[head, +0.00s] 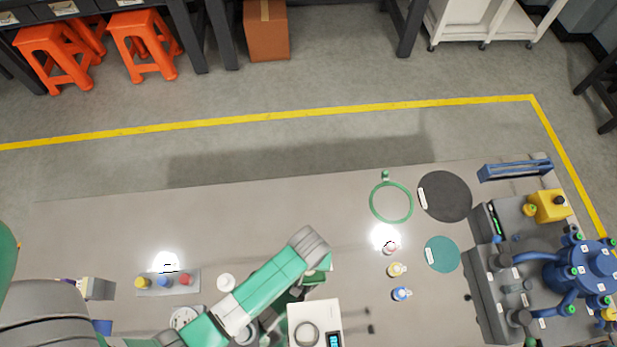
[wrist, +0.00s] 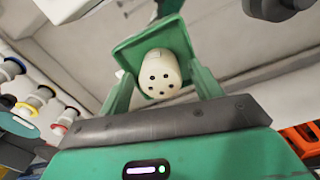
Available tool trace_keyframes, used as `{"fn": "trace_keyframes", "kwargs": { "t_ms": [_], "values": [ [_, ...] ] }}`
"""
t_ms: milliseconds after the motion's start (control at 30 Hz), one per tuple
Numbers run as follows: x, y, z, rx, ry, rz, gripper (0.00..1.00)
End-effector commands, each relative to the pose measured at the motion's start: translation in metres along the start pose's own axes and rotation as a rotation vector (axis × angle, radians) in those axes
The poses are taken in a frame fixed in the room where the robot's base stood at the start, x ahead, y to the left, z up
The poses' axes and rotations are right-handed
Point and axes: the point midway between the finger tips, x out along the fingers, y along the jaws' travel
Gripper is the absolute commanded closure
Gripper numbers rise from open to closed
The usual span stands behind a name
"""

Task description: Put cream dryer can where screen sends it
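The cream can (wrist: 160,75), with several dark holes in its round face, sits between the two green fingers of my gripper (wrist: 162,82) in the wrist view. The fingers converge on its sides and appear shut on it. A green square piece shows behind the can. In the head view my gripper (head: 318,268) is above the table near the white scale, and the arm hides the can. The white scale (head: 302,312) has a small blue-lit display (head: 334,341), too small to read.
Pink (head: 389,247), yellow (head: 396,269) and blue (head: 401,293) capped bottles stand right of my gripper. Beyond are a green ring (head: 391,181), a black disc (head: 444,196), a teal disc (head: 441,264) and a blue-piped apparatus (head: 585,275).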

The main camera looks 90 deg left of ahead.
Motion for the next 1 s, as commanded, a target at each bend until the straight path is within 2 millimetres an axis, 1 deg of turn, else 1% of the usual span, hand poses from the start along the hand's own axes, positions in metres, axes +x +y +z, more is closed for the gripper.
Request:
{"fn": "trace_keyframes", "kwargs": {
  "t_ms": [167,267,367,500,600,700,800,1000],
  "values": [
    [-0.001,0.000,0.000,0.000,0.000,0.000,0.36],
    [-0.010,0.000,0.000,0.000,0.001,0.001,0.36],
    [-0.033,0.001,-0.001,0.000,0.003,0.002,0.36],
    [-0.070,0.000,0.000,0.001,0.002,0.002,0.36],
    [-0.093,0.000,0.000,0.001,0.002,0.001,0.36],
    [-0.110,0.000,0.000,0.000,0.001,0.001,0.36],
    [-0.119,0.000,0.000,0.000,0.001,0.000,0.36],
    [-0.123,0.000,0.000,-0.001,0.000,0.000,0.36]
  ]
}}
